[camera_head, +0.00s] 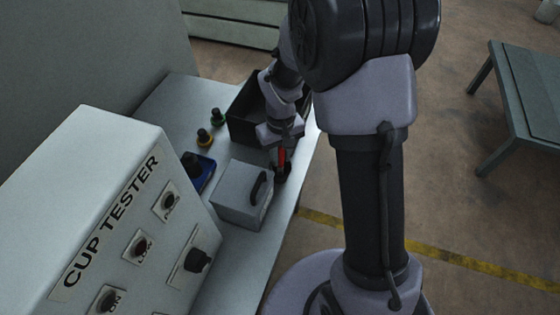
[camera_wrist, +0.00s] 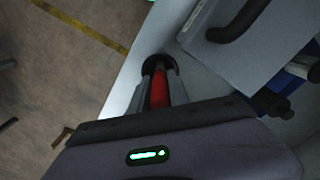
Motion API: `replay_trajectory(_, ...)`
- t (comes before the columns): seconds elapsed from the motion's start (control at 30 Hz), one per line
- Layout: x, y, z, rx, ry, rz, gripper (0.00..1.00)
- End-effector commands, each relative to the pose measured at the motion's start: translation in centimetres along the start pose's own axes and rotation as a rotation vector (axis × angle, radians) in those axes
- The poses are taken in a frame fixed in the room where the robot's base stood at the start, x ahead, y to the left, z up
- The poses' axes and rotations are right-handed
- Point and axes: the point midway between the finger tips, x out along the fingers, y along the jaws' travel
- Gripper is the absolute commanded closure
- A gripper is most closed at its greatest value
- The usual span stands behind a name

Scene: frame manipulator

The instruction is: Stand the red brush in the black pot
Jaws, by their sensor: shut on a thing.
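The red brush (camera_head: 282,157) is held upright below my gripper (camera_head: 281,150) in the head view. In the wrist view the red brush (camera_wrist: 160,90) lies between the two grey fingers of my gripper (camera_wrist: 161,82), which are shut on it. The black pot (camera_head: 281,174) stands on the table directly under the brush, close to the table's edge. In the wrist view the round black rim of the pot (camera_wrist: 154,61) shows just beyond the fingertips. The brush's lower end is hidden, so I cannot tell how deep it is in the pot.
A grey box with a black handle (camera_head: 243,195) stands close beside the pot. A black open bin (camera_head: 243,112) is behind. Floor lies right of the table.

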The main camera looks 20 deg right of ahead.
Motion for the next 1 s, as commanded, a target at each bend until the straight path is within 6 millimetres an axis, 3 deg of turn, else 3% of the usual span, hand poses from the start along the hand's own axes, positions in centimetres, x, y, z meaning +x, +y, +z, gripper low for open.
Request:
replay_trajectory(0.07,1.7,0.0,0.1,0.0,-0.002,-0.001,1.0)
replay_trajectory(0.37,1.8,0.0,0.0,0.0,0.0,0.0,1.0)
replay_trajectory(0.4,1.9,0.0,0.0,0.0,0.0,0.0,0.76)
replay_trajectory(0.5,1.8,0.0,0.0,0.0,0.0,0.0,0.57)
replay_trajectory(0.83,1.3,0.0,0.0,0.0,0.001,0.0,0.56)
replay_trajectory(1.0,-2.6,0.0,-0.1,0.0,0.005,0.0,0.56)
